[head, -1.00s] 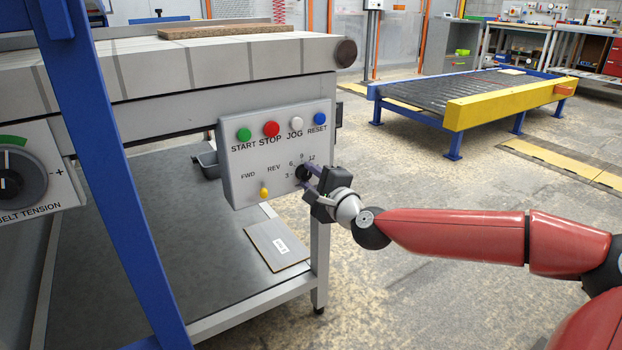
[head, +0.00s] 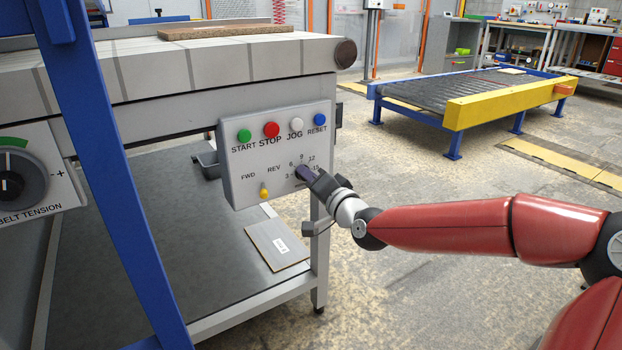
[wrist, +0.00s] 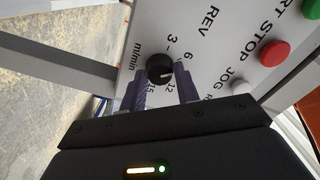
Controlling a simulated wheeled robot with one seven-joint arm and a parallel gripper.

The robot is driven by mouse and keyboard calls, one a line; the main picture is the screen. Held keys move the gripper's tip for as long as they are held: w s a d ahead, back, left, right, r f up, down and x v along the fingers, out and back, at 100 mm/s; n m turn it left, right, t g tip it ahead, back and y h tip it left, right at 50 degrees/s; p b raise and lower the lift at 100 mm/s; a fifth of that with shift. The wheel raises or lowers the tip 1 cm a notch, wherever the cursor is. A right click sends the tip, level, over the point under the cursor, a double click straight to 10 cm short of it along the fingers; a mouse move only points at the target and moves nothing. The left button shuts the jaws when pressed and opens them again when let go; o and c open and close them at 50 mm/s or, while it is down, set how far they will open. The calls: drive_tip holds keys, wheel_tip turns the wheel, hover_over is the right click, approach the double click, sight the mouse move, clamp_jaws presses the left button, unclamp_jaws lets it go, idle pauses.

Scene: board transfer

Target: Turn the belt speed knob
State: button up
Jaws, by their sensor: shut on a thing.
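The belt speed knob (wrist: 160,68) is a round black dial with a white mark, ringed by numbers from 3 to 15. It sits at the lower right of the grey control panel (head: 240,150). My gripper (wrist: 161,76) is shut on the knob, with one finger on each side of it in the wrist view. The white mark lies on the knob's lower right there; its exact reading is hard to tell. In the head view my gripper (head: 308,174) reaches the knob from the right and partly covers it and its numbers.
Green START (head: 244,135), red STOP (head: 271,129), white JOG (head: 296,125) and blue RESET (head: 320,119) buttons sit above. A yellow FWD/REV toggle (head: 264,192) is to the left. A board (head: 277,245) lies on the shelf below. A blue post (head: 118,160) stands at left.

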drive_tip(key=shift+n, duration=0.8)
drive_tip(key=o, duration=1)
drive_tip(key=shift+s, duration=0.1)
drive_tip(key=shift+p+v, duration=1.25)
drive_tip(key=shift+v, duration=2.55)
drive_tip(key=shift+f, duration=0.1)
